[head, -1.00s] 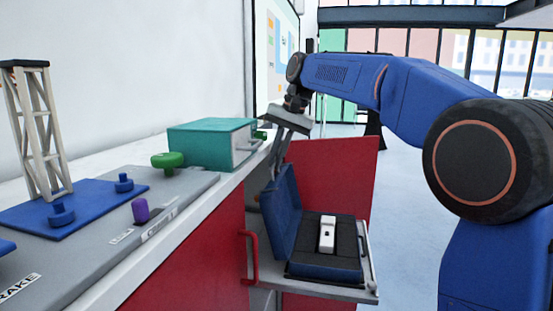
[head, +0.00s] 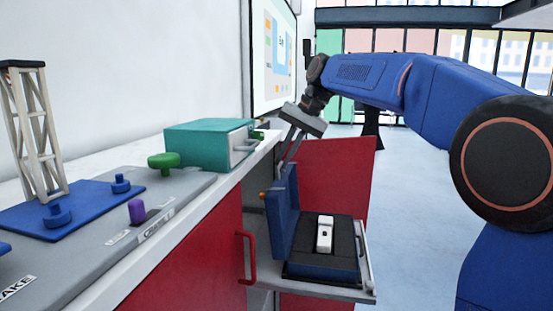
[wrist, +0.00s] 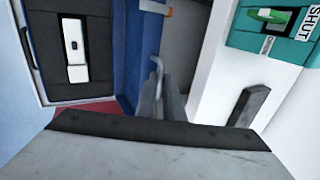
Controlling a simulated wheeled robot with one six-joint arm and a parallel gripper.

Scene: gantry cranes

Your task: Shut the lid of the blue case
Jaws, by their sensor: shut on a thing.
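The blue case (head: 322,270) rests on a pulled-out shelf. Its dark lining holds a white device (head: 325,234). Its blue lid (head: 281,225) stands open, roughly upright, on the case's left side, with an orange piece at its edge. The case (wrist: 46,80) and lid (wrist: 140,45) also show in the wrist view. My gripper (head: 284,168) reaches down to the lid's top edge. In the wrist view its fingers (wrist: 163,90) are close together at a grey bent piece by the lid. The exact contact is partly hidden.
The shelf (head: 368,285) projects from the red cabinet (head: 190,260), below the white counter. A teal box (head: 208,145) with a handle stands on the counter near my gripper. A red panel (head: 335,175) rises behind the case. Clear floor lies to the right.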

